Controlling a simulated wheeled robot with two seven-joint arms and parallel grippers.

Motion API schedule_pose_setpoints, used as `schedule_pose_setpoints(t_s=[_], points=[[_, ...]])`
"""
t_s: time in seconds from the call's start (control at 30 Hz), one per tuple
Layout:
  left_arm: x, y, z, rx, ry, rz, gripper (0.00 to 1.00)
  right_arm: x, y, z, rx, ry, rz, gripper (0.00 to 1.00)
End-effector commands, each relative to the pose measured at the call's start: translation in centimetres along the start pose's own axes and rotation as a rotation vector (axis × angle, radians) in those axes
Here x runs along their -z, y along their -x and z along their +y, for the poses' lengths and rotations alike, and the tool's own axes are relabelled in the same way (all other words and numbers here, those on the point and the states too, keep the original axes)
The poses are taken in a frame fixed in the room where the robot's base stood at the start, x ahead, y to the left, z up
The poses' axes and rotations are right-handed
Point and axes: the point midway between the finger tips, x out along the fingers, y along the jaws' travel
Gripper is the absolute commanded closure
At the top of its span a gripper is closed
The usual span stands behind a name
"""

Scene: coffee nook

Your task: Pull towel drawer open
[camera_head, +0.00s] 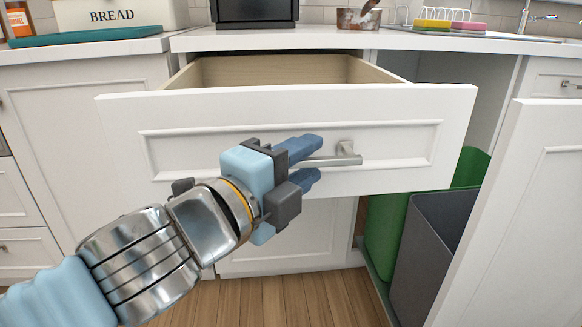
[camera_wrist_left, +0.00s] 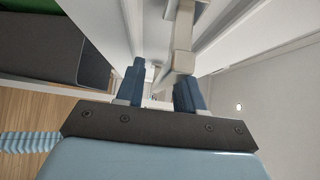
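The towel drawer (camera_head: 290,105) is a wide white drawer under the counter. It stands well out from the cabinet, and its pale wooden inside shows; no towel is visible in it. Its silver bar handle (camera_head: 345,156) is on the front panel and also shows in the left wrist view (camera_wrist_left: 183,60). My left gripper (camera_head: 303,164) is at the left part of the handle, with one blue finger above the bar and one below. In the left wrist view the fingers (camera_wrist_left: 160,92) are apart, with the handle close to the right one. Contact is unclear. My right gripper is out of view.
Below right, an open cabinet holds a green bin (camera_head: 385,225) and a grey bin (camera_head: 425,240). A white cabinet door (camera_head: 525,200) stands at the right. A bread box (camera_head: 115,14), a teal board (camera_head: 85,36) and sponges (camera_head: 450,25) are on the counter.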

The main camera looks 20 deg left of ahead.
Motion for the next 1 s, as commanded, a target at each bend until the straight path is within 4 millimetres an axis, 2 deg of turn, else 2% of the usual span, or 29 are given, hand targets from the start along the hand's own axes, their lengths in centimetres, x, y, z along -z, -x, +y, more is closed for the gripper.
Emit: schedule_pose_setpoints(t_s=[0.17,0.4,0.6,0.8,1.0], points=[[0.1,2.2,-0.5,0.006,0.000,0.004,0.63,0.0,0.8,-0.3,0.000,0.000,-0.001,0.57],[0.1,8.1,-0.4,0.008,0.001,0.005,0.63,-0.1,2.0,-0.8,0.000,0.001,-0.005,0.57],[0.0,12.0,-0.1,0.004,0.001,0.002,0.63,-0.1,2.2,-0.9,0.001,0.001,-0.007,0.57],[0.0,13.6,0.0,0.000,0.001,0.001,0.63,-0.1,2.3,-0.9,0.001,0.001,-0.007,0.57],[0.0,13.7,0.1,-0.002,0.001,0.000,0.63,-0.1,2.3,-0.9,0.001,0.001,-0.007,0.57]])
